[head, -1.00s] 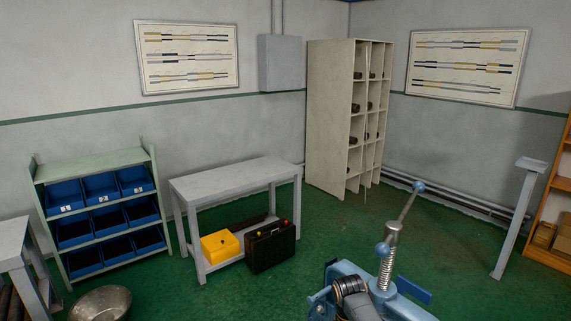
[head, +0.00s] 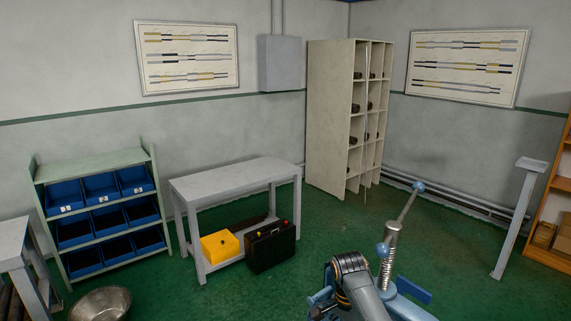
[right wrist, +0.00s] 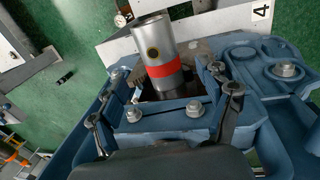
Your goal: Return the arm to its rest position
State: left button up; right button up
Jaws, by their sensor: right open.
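My right gripper (right wrist: 172,88) is open and empty in the right wrist view, its two fingers spread to the left and right. Beyond the fingers is a blue pipe vise (right wrist: 195,112). A silver pipe (right wrist: 157,48) with a red band and a dark round mark stands out of the vise's opening. Neither finger appears to grip the pipe. In the head view the vise shows its screw (head: 386,265) and ball-ended handle at bottom right. My right arm covers part of the vise there. My left gripper is not in view.
A blue-bin rack (head: 98,160) is left, a metal bowl (head: 100,303) front left. Green floor (head: 330,225) is clear beyond the vise.

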notch_tip(320, 180, up, 6)
jog(key=s+a+f+n+g+b, duration=0.1)
jog(key=s+a+f+n+b, duration=0.1)
jog(key=s+a+f, duration=0.45)
jog(key=s+a+f+n+g+b, duration=0.2)
jog(key=s+f, duration=0.1)
jog(key=f, duration=0.7)
jog(key=s+d+f+n+t+b, duration=0.15)
jog(key=s+f, duration=0.25)
jog(key=f, duration=0.4)
jog(key=s+d+f+n+y, duration=0.1)
jog(key=s+d+f, duration=0.15)
jog(key=f, duration=0.55)
jog(key=s+d+f+n+t+b, duration=0.1)
jog(key=s+f, duration=0.4)
jog(key=f, duration=0.3)
jog(key=s+d+f+n+t+b, duration=0.1)
jog(key=s+d+f, duration=0.2)
jog(key=s+f, duration=0.3)
jog(key=s+d+f+n+t+b, duration=0.1)
jog(key=s+d+f, duration=0.3)
jog(key=s, duration=1.1)
jog(key=s+d+f+n+t+b, duration=0.1)
jog(key=s+d+f+n, duration=0.2)
jog(key=s+f, duration=0.6)
jog(key=shift+s+d+f, duration=0.15)
jog(key=shift+s+d, duration=0.4)
jog(key=shift+s, duration=0.15)
jog(key=shift+c, duration=0.5)
